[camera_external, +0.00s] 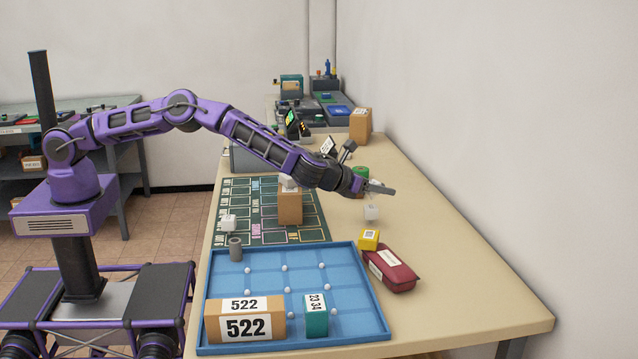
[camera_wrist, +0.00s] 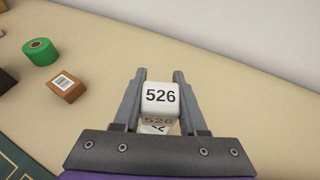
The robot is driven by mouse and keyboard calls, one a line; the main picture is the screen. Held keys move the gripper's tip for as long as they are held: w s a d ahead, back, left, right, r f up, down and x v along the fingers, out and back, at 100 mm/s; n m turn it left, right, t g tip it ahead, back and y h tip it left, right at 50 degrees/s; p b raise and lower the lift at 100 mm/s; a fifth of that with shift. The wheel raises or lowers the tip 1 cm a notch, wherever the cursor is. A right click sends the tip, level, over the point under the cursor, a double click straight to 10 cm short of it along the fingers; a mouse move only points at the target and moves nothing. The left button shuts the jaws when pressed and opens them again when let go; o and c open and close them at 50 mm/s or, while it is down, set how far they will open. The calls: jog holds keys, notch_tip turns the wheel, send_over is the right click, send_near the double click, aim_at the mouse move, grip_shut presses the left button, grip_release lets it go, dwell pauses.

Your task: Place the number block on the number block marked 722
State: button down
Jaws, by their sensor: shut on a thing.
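My gripper (camera_external: 385,189) is over the right part of the table, its fingers pointing right. In the wrist view my gripper (camera_wrist: 159,88) is shut on a white number block (camera_wrist: 160,97) marked 526, held between the two fingers. In the external view a white block (camera_external: 371,212) shows just below the fingers; I cannot tell whether it is the held one. Another white block (camera_external: 229,222) sits on the green mat, its marking too small to read. No block legibly marked 722 shows in either view.
A green roll (camera_wrist: 40,52) and brown box (camera_wrist: 67,87) stand left of my gripper.

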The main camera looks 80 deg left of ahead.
jog(key=shift+f, duration=0.9)
jog(key=shift+f+b, duration=0.2)
jog(key=shift+b, duration=0.15)
jog(key=shift+c, duration=2.3)
grip_release()
jog(key=shift+r, duration=0.15)
jog(key=shift+r+p, duration=0.15)
jog(key=shift+p, duration=0.25)
jog(key=v, duration=1.2)
